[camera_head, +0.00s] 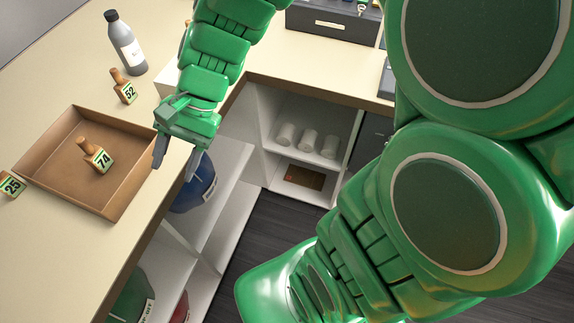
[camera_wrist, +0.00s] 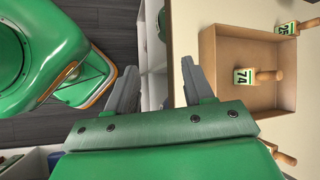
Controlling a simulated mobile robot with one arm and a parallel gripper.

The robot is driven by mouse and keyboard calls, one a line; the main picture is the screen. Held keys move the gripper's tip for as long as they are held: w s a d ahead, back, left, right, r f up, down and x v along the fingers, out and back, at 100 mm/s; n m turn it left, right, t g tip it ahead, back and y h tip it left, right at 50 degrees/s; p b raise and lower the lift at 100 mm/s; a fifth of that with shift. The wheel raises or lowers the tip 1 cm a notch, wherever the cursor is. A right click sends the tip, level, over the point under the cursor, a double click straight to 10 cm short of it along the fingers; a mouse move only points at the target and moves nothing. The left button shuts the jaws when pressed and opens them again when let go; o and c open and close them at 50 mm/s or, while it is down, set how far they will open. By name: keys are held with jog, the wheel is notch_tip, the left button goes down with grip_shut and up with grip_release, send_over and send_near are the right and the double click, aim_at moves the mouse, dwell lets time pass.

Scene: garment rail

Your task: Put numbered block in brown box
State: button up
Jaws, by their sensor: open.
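The brown box (camera_head: 119,213) is a shallow open tray on the counter at the left of the head view; it also shows at the right of the wrist view (camera_wrist: 212,80). A numbered block with a wooden handle, marked 74 (camera_head: 98,158), lies inside it; the wrist view shows it too (camera_wrist: 245,76). Block 52 (camera_head: 124,91) sits on the counter behind the box. Block 25 (camera_head: 9,185) is at the left picture edge, at the box's outer side. My gripper (camera_head: 174,168) is open and empty, just right of the box near the counter edge; its spread fingers show in the wrist view (camera_wrist: 158,88).
A grey bottle (camera_head: 124,45) stands on the counter behind block 52. Below the counter edge are white shelves (camera_head: 222,195) with a blue item (camera_head: 195,190) and several white rolls (camera_head: 308,140). The counter in front of the box is clear.

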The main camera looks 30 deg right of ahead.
jog(key=s+d+n+h, duration=0.3)
jog(key=s+d, duration=0.3)
jog(key=d, duration=0.3)
jog(key=s+d+r+n+t+h, duration=0.1)
jog(key=s+d+n+h, duration=0.2)
jog(key=d, duration=0.6)
jog(key=s+h, duration=0.1)
jog(key=s, duration=0.1)
jog(key=shift+s+d+r, duration=0.15)
jog(key=shift+s+d, duration=0.1)
jog(key=shift+s, duration=0.15)
